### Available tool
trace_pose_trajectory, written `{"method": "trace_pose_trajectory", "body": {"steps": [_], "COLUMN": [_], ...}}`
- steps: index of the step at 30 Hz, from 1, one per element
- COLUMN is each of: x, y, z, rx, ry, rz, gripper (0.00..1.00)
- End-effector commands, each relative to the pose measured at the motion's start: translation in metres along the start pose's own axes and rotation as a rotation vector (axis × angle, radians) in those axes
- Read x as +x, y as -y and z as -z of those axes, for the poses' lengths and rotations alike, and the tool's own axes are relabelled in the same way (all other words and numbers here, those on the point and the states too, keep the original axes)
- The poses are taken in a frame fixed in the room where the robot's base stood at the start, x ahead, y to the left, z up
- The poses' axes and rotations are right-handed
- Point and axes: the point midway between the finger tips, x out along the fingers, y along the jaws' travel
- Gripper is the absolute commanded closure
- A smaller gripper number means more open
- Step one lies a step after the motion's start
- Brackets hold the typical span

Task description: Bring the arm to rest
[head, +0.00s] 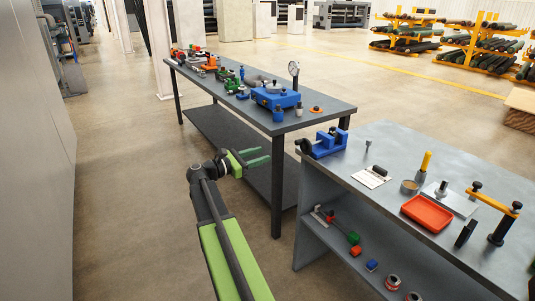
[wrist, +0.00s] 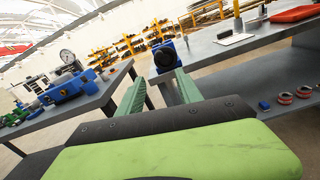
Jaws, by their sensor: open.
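My arm reaches forward from the bottom of the head view, green and dark. My gripper (head: 257,158) is open and empty, its two green fingers apart. It hangs over the floor, in front of the long table and left of the nearer bench. In the wrist view my gripper (wrist: 156,92) points at the gap between the two tables, with nothing between its fingers.
The long table (head: 335,103) holds a blue device (head: 275,96) and a dial gauge (head: 294,70). The nearer bench (head: 460,236) carries a blue vise (head: 330,143) and a red tray (head: 427,212). Bare floor (head: 120,200) lies left of my arm.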

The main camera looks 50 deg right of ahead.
Motion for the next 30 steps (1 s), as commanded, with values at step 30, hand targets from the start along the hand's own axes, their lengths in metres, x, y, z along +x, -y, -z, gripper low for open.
{"method": "trace_pose_trajectory", "body": {"steps": [30], "x": [-0.304], "y": [0.045], "z": [0.142], "rx": [0.271], "ry": [-0.741], "rz": [-0.105], "gripper": [0.58]}}
